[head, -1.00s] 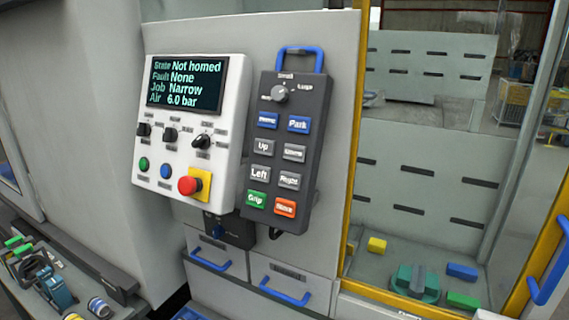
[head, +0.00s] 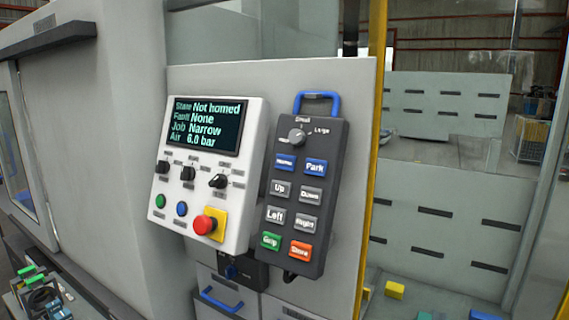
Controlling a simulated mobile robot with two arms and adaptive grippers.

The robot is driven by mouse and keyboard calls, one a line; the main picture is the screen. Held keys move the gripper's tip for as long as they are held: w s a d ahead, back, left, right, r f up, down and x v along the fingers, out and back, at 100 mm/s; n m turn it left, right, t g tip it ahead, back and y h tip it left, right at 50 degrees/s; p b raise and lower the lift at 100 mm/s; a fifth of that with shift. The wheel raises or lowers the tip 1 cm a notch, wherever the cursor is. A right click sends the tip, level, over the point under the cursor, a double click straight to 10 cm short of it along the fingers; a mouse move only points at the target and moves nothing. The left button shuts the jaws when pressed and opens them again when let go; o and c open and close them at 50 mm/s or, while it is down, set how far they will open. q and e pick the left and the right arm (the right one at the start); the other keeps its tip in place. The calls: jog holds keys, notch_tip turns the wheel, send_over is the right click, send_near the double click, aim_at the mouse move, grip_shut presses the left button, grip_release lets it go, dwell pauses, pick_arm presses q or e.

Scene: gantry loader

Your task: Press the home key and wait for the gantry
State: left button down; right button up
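The dark pendant (head: 301,198) hangs on the grey panel, with a blue handle on top and a knob near its upper end. Its home key (head: 284,162) appears to be the blue key at upper left, beside the blue Park key (head: 315,167); its label is blurred. Up, Down, Left and Right keys sit below, then a green key and an orange key. The screen (head: 207,126) on the white control box reads Not homed, fault None, job Narrow, air 6.0 bar. The gantry itself cannot be made out. Neither of my grippers is in view.
A red stop button (head: 204,225) on a yellow plate sits on the white box, left of the pendant. A yellow post (head: 371,200) edges the glazed cell at right, where a yellow block (head: 394,290) lies. A blue drawer handle (head: 221,301) sticks out below.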

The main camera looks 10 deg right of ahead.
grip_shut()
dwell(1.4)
